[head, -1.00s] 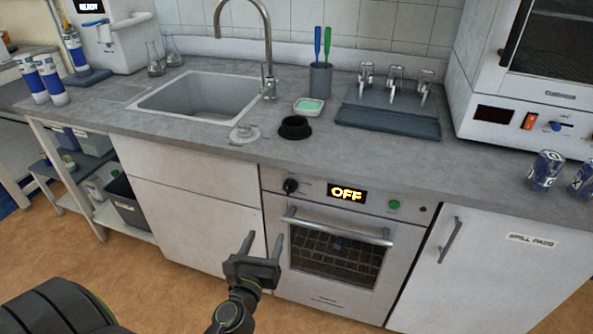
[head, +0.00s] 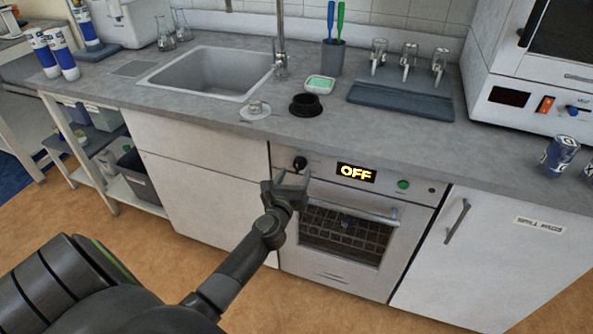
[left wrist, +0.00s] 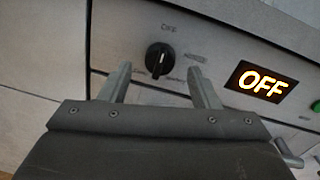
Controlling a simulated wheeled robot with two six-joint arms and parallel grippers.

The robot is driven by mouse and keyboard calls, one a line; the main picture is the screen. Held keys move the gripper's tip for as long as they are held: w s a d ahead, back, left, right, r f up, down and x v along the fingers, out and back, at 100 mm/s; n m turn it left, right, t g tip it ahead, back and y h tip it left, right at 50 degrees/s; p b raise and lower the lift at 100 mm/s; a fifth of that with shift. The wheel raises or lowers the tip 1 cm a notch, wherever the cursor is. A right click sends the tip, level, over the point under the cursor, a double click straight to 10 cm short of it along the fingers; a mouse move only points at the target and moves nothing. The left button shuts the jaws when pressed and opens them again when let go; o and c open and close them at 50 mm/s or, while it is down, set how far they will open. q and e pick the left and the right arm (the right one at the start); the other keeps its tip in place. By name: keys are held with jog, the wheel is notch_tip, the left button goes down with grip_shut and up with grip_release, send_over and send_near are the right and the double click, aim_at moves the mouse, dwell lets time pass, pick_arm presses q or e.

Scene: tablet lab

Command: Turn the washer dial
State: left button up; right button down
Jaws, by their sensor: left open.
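The washer (head: 333,246) is a white and grey front-loading unit under the counter, with a horizontal door handle and a dark window. Its black dial (head: 300,163) sits at the upper left of the front panel and also shows in the left wrist view (left wrist: 159,59). A display (head: 356,173) to its right reads OFF in yellow. My left gripper (head: 287,178) is open and empty, just below and in front of the dial. In the left wrist view the dial lies between and beyond its two fingers (left wrist: 160,82), with no contact visible.
A green button (head: 403,184) is right of the display. The door handle (head: 352,207) juts out below the panel. The counter (head: 210,114) overhangs above, with a sink (head: 205,73) and a black round dish (head: 305,105). Open floor lies in front.

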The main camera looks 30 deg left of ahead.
aim_at(299, 165)
pick_arm(q)
jog(key=shift+x, duration=1.35)
jog(key=shift+c, duration=0.2)
jog(key=c, duration=0.9)
